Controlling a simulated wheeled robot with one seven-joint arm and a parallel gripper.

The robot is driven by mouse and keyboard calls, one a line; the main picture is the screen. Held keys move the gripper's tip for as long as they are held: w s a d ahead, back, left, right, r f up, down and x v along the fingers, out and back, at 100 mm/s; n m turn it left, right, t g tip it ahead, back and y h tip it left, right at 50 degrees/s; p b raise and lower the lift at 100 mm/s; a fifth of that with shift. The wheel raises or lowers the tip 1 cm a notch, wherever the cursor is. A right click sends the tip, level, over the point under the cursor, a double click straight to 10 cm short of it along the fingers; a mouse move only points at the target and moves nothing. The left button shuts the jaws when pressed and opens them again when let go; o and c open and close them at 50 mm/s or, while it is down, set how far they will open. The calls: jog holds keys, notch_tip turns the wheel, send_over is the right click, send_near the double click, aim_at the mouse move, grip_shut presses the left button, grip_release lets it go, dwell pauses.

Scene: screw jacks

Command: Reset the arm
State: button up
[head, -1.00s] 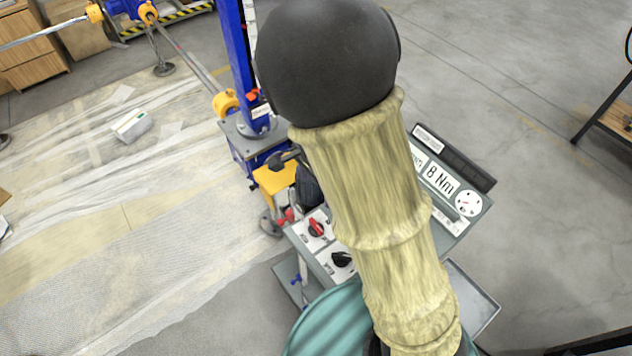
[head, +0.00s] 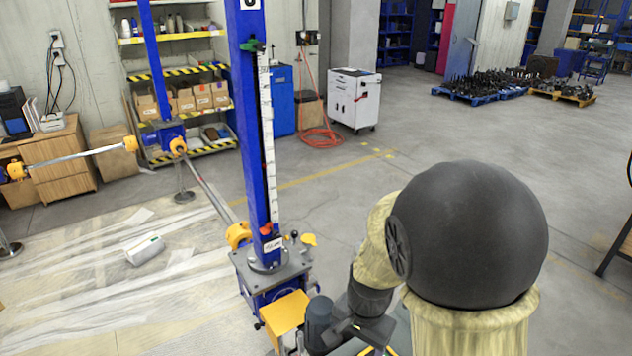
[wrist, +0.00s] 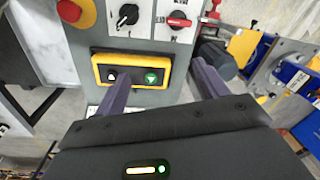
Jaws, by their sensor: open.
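My arm fills the lower right of the head view, with a black rounded joint and pale fabric-like sleeves. My gripper (wrist: 160,78) shows in the wrist view with its two fingers apart and nothing between them. It faces a grey control panel (wrist: 66,50).
A blue screw-jack column (head: 250,120) with a scale stands left of my arm. A shaft (head: 208,188) links it to a farther jack. A white cabinet (head: 352,98), shelves and pallets (head: 480,90) stand behind. The floor at centre right is clear.

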jog(key=s+d+n+t+b, duration=0.2)
jog(key=s+d+n+b, duration=0.1)
jog(key=d+n, duration=0.3)
jog(key=shift+s+d+f+n+h+b, duration=0.3)
jog(key=shift+s+d+f+n, duration=0.1)
jog(key=shift+s+n, duration=0.25)
dwell(0.7)
